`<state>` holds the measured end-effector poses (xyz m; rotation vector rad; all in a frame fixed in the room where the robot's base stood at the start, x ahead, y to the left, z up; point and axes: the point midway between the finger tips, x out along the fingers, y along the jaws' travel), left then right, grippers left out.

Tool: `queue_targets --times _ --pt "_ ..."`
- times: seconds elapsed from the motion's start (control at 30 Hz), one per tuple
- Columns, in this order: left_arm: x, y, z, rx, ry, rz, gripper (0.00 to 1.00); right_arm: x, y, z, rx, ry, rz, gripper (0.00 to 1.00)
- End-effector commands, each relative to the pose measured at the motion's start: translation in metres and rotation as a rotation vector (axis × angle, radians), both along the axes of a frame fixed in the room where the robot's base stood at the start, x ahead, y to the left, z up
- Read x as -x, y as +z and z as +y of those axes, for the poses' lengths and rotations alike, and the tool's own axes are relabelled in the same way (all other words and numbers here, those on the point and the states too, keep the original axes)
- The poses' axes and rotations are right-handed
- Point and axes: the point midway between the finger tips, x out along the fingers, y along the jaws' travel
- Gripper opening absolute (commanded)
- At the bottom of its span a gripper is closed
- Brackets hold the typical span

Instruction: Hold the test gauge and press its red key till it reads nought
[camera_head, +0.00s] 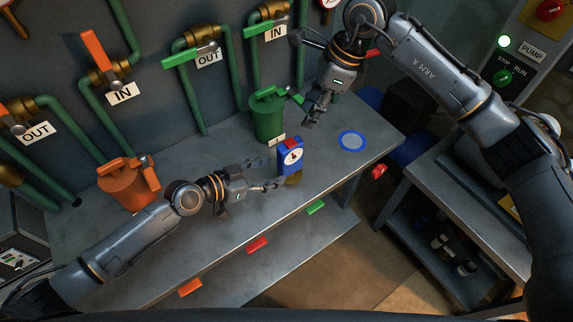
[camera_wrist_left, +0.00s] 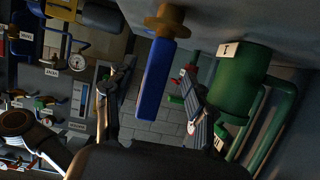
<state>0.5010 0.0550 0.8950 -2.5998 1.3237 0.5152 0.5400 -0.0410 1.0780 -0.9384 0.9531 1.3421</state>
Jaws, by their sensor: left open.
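The test gauge (camera_head: 290,156) is a blue box with a white dial and a red key (camera_head: 291,143) on top. It stands upright on a brass foot (camera_head: 293,181) on the bench. My left gripper (camera_head: 271,173) is open, just left of the gauge, its fingers pointing at it. In the left wrist view the gauge (camera_wrist_left: 154,85) shows as a plain blue side between the two spread fingers (camera_wrist_left: 150,103), apart from both. The dial is hidden there. My right gripper (camera_head: 312,119) hangs above and behind the gauge, pointing down; its finger gap is unclear.
A green canister (camera_head: 267,121) stands behind the gauge, and an orange canister (camera_head: 123,188) stands at the left. A blue-rimmed disc (camera_head: 353,141) lies on the bench (camera_head: 215,240) to the right. Pipes and valves line the back wall.

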Motion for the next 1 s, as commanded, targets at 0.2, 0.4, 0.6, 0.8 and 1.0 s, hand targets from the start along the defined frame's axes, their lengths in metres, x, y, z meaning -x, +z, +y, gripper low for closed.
queue_targets --times 0.2,0.4,0.6,0.8,1.0 --pt "-0.023 -0.016 -0.032 0.002 0.0 0.003 0.55 0.0 0.0 0.0 0.0 0.0 0.0 0.38" --pt "-0.036 -0.025 -0.049 0.002 0.001 0.002 0.55 0.0 0.0 0.0 0.0 0.0 0.0 0.38" --pt "-0.04 -0.029 -0.055 -0.001 0.0 0.002 0.55 0.0 0.0 0.0 0.0 0.0 0.0 0.38" --pt "-0.04 -0.029 -0.055 0.0 0.0 0.001 0.55 0.0 0.0 0.0 0.0 0.0 0.0 0.38" --pt "-0.04 -0.029 -0.055 0.0 0.001 0.002 0.18 0.0 0.0 0.0 0.0 0.0 0.0 0.38"
